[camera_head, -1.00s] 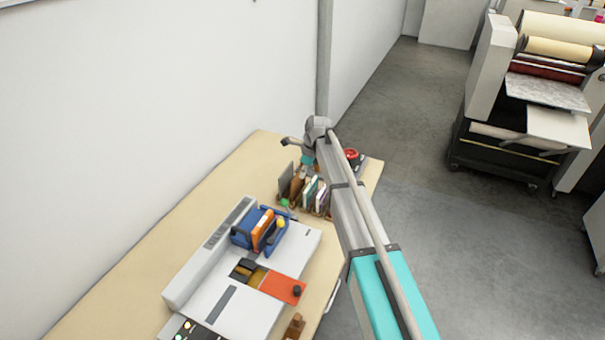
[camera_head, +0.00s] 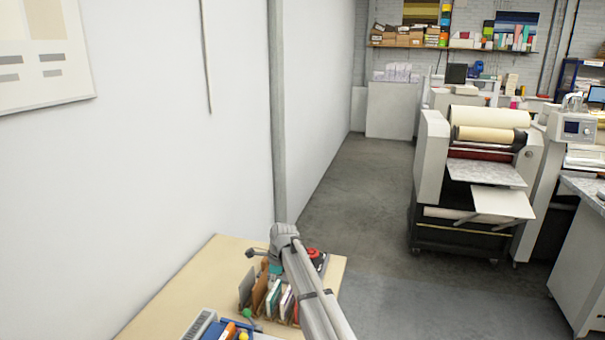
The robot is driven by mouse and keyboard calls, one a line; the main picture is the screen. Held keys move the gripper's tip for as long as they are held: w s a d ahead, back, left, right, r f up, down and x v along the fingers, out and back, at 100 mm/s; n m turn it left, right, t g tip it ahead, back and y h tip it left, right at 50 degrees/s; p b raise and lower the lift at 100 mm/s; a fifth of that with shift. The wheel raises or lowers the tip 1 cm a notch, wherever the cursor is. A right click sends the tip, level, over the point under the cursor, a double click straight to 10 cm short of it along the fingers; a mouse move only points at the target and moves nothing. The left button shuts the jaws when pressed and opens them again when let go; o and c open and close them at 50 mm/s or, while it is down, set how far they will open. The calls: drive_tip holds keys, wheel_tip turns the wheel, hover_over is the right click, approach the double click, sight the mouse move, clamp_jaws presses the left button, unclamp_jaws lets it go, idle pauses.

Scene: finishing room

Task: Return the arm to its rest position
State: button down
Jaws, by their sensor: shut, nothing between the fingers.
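My arm rises from the bottom edge to a grey wrist (camera_head: 285,233) above the far end of the wooden table (camera_head: 180,300). My gripper (camera_head: 252,253) shows small and dark just left of the wrist, above the table. It is shut and holds nothing. Its fingers are too small to make out in detail.
Below the wrist, a rack of upright boards and cards (camera_head: 268,295) stands on the table. A red round object (camera_head: 314,253) sits right of the wrist. A white wall (camera_head: 150,160) is close on the left. A large roller machine (camera_head: 470,180) stands right, beyond open grey floor (camera_head: 370,230).

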drive_tip(key=s+d+f+n+h+b, duration=0.1)
drive_tip(key=s+d+f+n+b, duration=0.1)
drive_tip(key=s+d+n, duration=0.7)
drive_tip(key=s+d+f+n+h+b, duration=0.1)
drive_tip(key=s+d+f+n+b, duration=0.2)
drive_tip(key=s+d+n, duration=0.6)
drive_tip(key=s+d+f, duration=0.1)
drive_tip(key=s+d, duration=0.7)
drive_tip(key=d, duration=0.2)
drive_tip(key=shift+s+t+h, duration=0.3)
drive_tip(key=shift+t+h, duration=0.1)
drive_tip(key=shift+d, duration=0.1)
idle(0.7)
